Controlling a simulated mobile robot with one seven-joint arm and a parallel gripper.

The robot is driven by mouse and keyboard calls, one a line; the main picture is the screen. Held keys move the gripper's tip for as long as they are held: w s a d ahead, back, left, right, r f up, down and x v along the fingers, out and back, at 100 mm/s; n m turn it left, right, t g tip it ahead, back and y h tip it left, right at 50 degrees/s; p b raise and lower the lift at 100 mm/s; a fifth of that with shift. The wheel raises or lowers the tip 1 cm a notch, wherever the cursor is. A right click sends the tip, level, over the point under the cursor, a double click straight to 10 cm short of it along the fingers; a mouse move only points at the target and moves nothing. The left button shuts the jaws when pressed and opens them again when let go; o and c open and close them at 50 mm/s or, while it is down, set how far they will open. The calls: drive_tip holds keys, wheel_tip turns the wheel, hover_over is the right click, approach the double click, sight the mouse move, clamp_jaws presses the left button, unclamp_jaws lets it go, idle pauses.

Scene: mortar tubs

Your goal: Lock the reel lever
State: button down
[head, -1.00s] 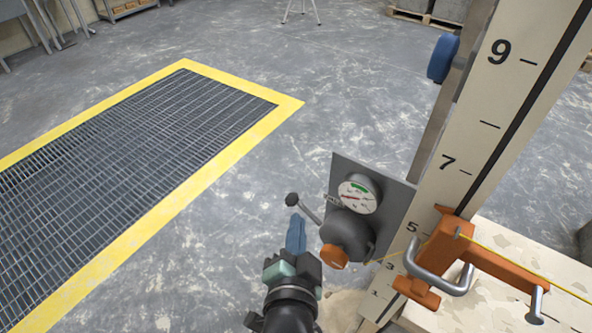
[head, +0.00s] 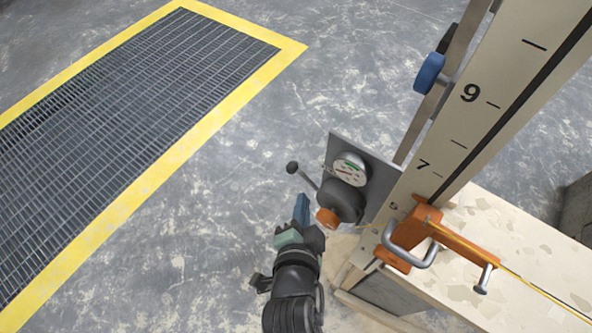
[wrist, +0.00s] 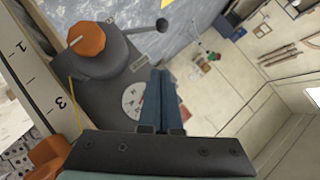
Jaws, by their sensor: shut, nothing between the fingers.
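The reel (head: 341,199) is a dark drum with an orange knob (head: 327,217), fixed to a grey plate beside a numbered post. Its lever (head: 305,177) sticks out to the upper left and ends in a dark ball. In the wrist view the lever (wrist: 142,30) runs to the right from the reel toward its ball end. My gripper (head: 302,203) has blue fingers, shut and empty, just below the lever in the head view. In the wrist view the fingers (wrist: 160,95) are together, over the edge of the plate and apart from the lever; they partly hide the gauge.
A round gauge (head: 350,169) sits on the plate above the reel. An orange clamp (head: 430,238) with a grey handle holds at the post's foot, and a yellow line runs past it. A blue knob (head: 429,72) is higher on the post. Open floor lies left, toward a yellow-edged grate (head: 292,47).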

drive_tip(key=shift+w, duration=0.1)
approach(297, 165)
drive_tip(key=w+d, duration=0.3)
drive_tip(key=shift+w+a+f, duration=1)
drive_tip(key=shift+a+f, duration=0.15)
drive_tip(key=shift+f, duration=0.1)
drive_tip(key=shift+w, duration=0.1)
